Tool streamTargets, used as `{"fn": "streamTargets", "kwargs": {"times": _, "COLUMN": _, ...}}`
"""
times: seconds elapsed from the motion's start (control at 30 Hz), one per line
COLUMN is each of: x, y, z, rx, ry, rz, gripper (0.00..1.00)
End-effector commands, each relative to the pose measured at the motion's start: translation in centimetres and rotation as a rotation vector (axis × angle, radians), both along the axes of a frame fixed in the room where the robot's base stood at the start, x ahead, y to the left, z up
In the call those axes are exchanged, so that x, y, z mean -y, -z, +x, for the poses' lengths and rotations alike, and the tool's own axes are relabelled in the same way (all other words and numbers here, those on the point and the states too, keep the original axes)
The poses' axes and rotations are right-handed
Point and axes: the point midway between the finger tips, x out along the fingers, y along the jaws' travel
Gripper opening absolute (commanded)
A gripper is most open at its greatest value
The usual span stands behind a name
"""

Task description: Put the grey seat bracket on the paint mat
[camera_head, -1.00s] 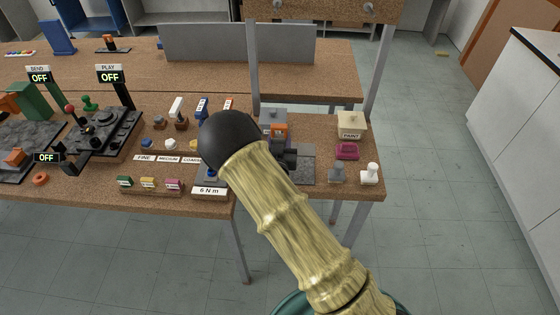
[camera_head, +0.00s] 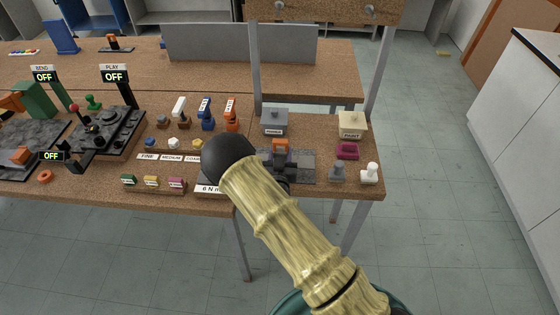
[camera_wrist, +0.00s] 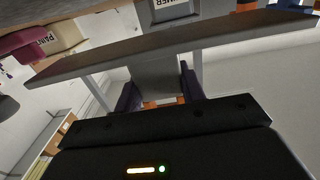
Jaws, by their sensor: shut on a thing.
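My gripper (camera_head: 281,158) is over the right part of the bench, largely behind my forearm. In the wrist view its dark fingers (camera_wrist: 160,92) are closed on a flat grey piece, the seat bracket (camera_wrist: 155,72), with orange at the fingertips. In the head view the bracket is mostly hidden by the gripper.
A grey labelled box (camera_head: 275,124) stands behind the gripper. A cream PAINT box (camera_head: 352,125), a magenta block (camera_head: 347,151), a grey bottle-like item (camera_head: 338,172) and a white one (camera_head: 369,174) stand to the right. A metal post (camera_head: 255,70) rises behind.

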Motion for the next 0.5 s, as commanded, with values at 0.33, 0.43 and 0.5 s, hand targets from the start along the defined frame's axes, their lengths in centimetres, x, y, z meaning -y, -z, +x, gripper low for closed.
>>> {"fn": "streamTargets", "kwargs": {"times": 0.33, "x": 0.3, "y": 3.2, "z": 0.1, "rx": 0.002, "ry": 0.003, "rz": -0.001, "gripper": 0.00}}
{"fn": "streamTargets", "kwargs": {"times": 0.43, "x": 0.3, "y": 3.9, "z": 0.1, "rx": 0.003, "ry": 0.004, "rz": 0.000, "gripper": 0.00}}
{"fn": "streamTargets", "kwargs": {"times": 0.5, "x": 0.4, "y": 4.0, "z": 0.1, "rx": 0.003, "ry": 0.006, "rz": 0.000, "gripper": 0.00}}
